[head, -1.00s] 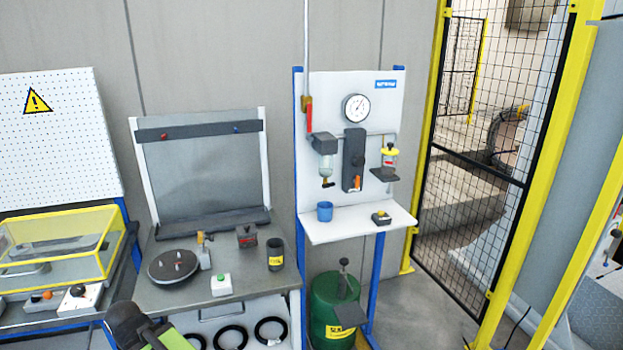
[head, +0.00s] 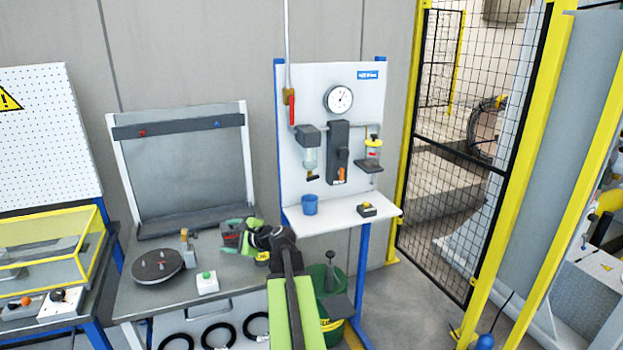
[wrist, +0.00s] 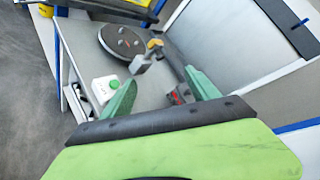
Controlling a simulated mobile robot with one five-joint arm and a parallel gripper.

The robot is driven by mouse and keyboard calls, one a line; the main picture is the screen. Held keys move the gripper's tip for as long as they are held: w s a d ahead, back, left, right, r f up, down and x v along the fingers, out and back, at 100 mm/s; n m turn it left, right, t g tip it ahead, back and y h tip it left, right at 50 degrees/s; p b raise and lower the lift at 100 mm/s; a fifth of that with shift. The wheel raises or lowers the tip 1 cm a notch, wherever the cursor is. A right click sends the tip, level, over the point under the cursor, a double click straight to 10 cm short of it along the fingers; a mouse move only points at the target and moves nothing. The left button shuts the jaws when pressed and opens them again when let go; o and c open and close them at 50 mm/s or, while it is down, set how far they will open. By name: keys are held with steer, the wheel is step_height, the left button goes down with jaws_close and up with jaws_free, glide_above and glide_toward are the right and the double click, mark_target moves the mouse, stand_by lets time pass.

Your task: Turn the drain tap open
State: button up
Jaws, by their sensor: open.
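A small dark drain tap (head: 312,177) hangs under the clear filter bowl (head: 310,158) on the white panel; its exact setting is too small to tell. A blue cup (head: 310,204) stands on the shelf below it. My gripper (head: 236,229) is over the back right of the grey bench, well below and left of the tap. Its green fingers are spread and nothing is between them. In the wrist view the open fingers (wrist: 162,90) point at the bench top. The tap does not show there.
The white shelf (head: 365,216) juts out under the panel and holds a small box with a yellow button (head: 367,209). A round dark plate (head: 157,266) and a green-button box (head: 207,283) are on the bench. A green drum (head: 335,285) stands under the shelf.

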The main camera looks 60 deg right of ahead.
steer(key=s+d+r+m+t+h, duration=0.1)
steer(key=s+d+r+m+h, duration=0.2)
steer(key=s+d+m, duration=0.45)
steer(key=s+d+r+m+t+h, duration=0.1)
steer(key=s+d+r+m+h, duration=0.2)
steer(key=d, duration=0.8)
steer(key=m+g+h, duration=0.1)
steer(key=m+h, duration=0.3)
steer(key=m, duration=0.1)
glide_toward(311, 176)
steer(key=x, duration=1)
steer(key=shift+w+d+f, duration=0.1)
steer(key=shift+w+f, duration=0.05)
steer(key=shift+w, duration=0.1)
steer(key=shift+s, duration=0.1)
steer(key=c, duration=1.4)
steer(key=shift+o, duration=0.2)
steer(key=shift+n, duration=1.45)
steer(key=o, duration=1.4)
steer(key=shift+c, duration=0.2)
